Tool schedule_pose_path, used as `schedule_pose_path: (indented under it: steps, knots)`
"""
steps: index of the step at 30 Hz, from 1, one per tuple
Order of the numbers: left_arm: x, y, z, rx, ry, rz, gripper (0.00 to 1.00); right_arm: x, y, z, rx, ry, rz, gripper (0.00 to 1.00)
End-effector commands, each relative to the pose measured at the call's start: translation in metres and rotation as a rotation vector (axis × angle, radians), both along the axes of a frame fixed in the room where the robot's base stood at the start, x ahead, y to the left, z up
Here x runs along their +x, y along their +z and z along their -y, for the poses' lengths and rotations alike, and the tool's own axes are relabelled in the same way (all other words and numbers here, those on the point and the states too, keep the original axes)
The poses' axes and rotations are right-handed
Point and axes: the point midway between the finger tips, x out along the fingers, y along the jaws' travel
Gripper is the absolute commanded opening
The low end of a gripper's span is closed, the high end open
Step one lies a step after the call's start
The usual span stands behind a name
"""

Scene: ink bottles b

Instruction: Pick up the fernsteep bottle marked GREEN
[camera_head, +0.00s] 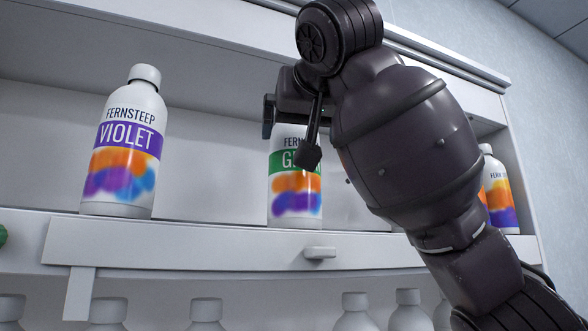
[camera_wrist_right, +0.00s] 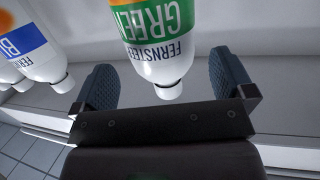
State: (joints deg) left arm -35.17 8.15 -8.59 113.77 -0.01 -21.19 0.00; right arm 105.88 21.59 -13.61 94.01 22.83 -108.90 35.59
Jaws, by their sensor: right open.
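The fernsteep bottle marked GREEN (camera_head: 294,190) stands upright on the white shelf, its label partly covered by my right gripper (camera_head: 288,139). The right gripper is open, at the height of the bottle's upper part. In the right wrist view the GREEN bottle (camera_wrist_right: 150,30) appears upside down. Its white cap and shoulder show between the two spread fingers of my right gripper (camera_wrist_right: 163,80), with a gap on each side. I cannot tell how deep the bottle sits between the fingers. My left gripper is not in view.
The VIOLET bottle (camera_head: 122,150) stands to the left on the same shelf. Another bottle (camera_head: 497,190) stands at the right, partly behind my arm. A BLUE-labelled bottle (camera_wrist_right: 30,50) shows in the wrist view. Several white-capped bottles (camera_head: 355,312) stand below the shelf edge (camera_head: 190,254).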

Motion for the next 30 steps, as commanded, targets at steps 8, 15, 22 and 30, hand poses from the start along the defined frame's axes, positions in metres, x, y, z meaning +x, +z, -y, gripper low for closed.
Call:
schedule_pose_path:
  steps: [8, 15, 22, 30]
  knots:
    - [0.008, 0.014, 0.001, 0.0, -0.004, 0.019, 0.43, 0.022, 0.001, -0.003, 0.0, -0.001, -0.001, 1.0]
    - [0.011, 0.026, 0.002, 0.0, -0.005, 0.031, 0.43, 0.05, -0.003, -0.009, 0.0, 0.0, -0.001, 1.0]
    - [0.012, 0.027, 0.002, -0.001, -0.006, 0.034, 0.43, 0.056, -0.005, -0.01, 0.0, 0.001, 0.001, 1.0]
    - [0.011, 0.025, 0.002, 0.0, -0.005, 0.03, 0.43, 0.055, -0.005, -0.01, 0.0, 0.001, 0.0, 0.72]
